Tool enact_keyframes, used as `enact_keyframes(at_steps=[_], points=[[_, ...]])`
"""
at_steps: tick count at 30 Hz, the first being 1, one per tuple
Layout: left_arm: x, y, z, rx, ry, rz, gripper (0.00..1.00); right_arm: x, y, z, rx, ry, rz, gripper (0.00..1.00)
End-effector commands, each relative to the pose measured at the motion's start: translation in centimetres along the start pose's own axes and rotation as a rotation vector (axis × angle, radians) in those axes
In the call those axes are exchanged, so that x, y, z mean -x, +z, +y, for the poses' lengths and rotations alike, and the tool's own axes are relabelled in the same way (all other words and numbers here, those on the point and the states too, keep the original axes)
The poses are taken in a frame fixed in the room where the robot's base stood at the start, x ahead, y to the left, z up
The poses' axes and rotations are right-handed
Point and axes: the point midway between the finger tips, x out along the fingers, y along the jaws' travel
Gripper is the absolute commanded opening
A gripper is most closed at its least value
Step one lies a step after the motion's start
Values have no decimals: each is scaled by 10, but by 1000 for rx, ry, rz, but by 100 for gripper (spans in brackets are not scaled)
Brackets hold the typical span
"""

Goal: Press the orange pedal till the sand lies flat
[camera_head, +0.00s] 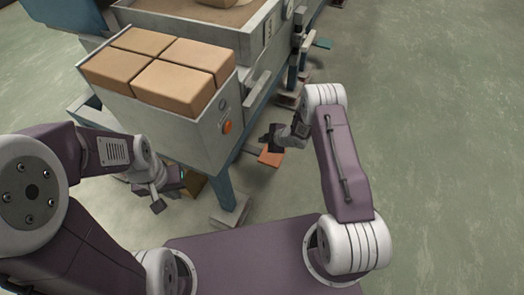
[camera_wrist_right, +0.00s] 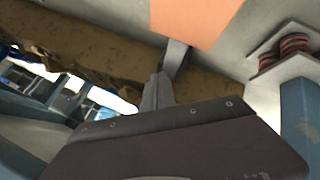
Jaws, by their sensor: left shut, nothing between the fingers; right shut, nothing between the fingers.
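The orange pedal (camera_head: 270,158) sits low beside the machine, near its blue leg. In the right wrist view the pedal (camera_wrist_right: 195,18) is at the top, with a grey bar below it. My right gripper (camera_head: 268,138) is shut and empty, just above and beside the pedal. In the wrist view its closed fingertips (camera_wrist_right: 158,80) are close to the grey bar; I cannot tell if they touch. Sand (camera_head: 205,10) lies in a grey-walled box at the top, cut off by the picture's edge, so its full surface is hidden. My left gripper (camera_head: 158,200) is shut and empty at lower left.
A grey bin (camera_head: 205,130) with several tan blocks (camera_head: 150,42) stands between my arms, with an orange button (camera_head: 227,127) on its side. A blue leg (camera_head: 222,188) stands on a footplate below. A red spring (camera_wrist_right: 290,45) shows in the wrist view. Floor on the right is clear.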

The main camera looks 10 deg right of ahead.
Motion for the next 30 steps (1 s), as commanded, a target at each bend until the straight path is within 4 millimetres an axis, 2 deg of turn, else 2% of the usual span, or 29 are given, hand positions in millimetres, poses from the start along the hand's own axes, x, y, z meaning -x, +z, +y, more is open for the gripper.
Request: enact_keyframes(at_steps=[2, 5, 8, 20, 27, 30], points=[[0, 0, 0, 0, 0, 0, 0, 0, 0, 0, -12, 0, 0, 0], [0, 0, 0, 0, 0, 0, 0, 0, 0, 0, -123, 0, 0, 0], [0, 0, 0, 0, 0, 0, 0, 0, 0, 0, -378, 0, 0, 0], [6, -1, 0, 0, 0, 0, 0, 1, -2, 9, -1746, 10, 15, 0], [22, -2, 0, 0, 0, 0, 0, 7, -7, 15, -2566, 4, 24, 0], [32, -3, 1, 0, 0, 0, 0, 11, -10, 18, -2865, 1, 27, 0]])
